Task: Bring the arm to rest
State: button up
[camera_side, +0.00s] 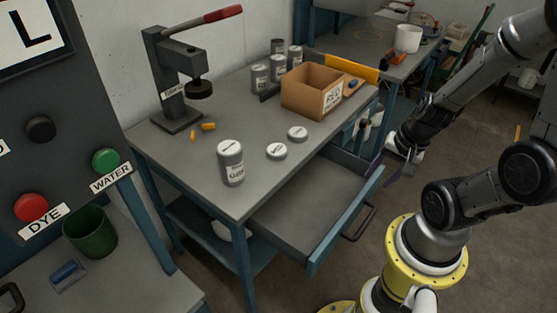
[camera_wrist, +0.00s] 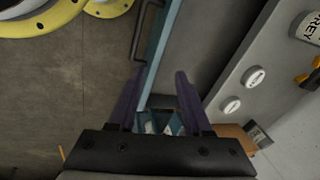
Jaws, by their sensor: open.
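My gripper (camera_side: 384,174) is open and points down beside the far right end of the pulled-out drawer (camera_side: 305,200). In the wrist view, the two dark purple fingers of my gripper (camera_wrist: 158,76) stand apart with nothing held between them. The drawer's teal front edge passes between them in that view. I cannot tell how far above the edge the fingertips are. The drawer's handle (camera_side: 360,222) is on its outer face. The drawer floor looks bare where it shows.
The grey workbench (camera_side: 180,160) carries a lever press (camera_side: 178,85), a cardboard box (camera_side: 312,92), several grey cans and two round lids (camera_side: 277,151). A second bench with a white bucket (camera_side: 408,38) stands behind. Open floor lies right of the drawer.

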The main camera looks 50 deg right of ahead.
jog(key=w+a+r+n+t, duration=0.2)
jog(key=w+a+r+n, duration=0.15)
jog(key=r+n, duration=0.2)
jog(key=w+a+r+n+t, duration=0.1)
jog(key=w+a+r+n, duration=0.1)
jog(key=a+r+n, duration=0.4)
jog(key=s+r+n, duration=0.4)
jog(key=s+r, duration=0.1)
jog(key=r, duration=0.1)
jog(key=shift+r+g, duration=0.25)
jog(key=shift+g, duration=0.05)
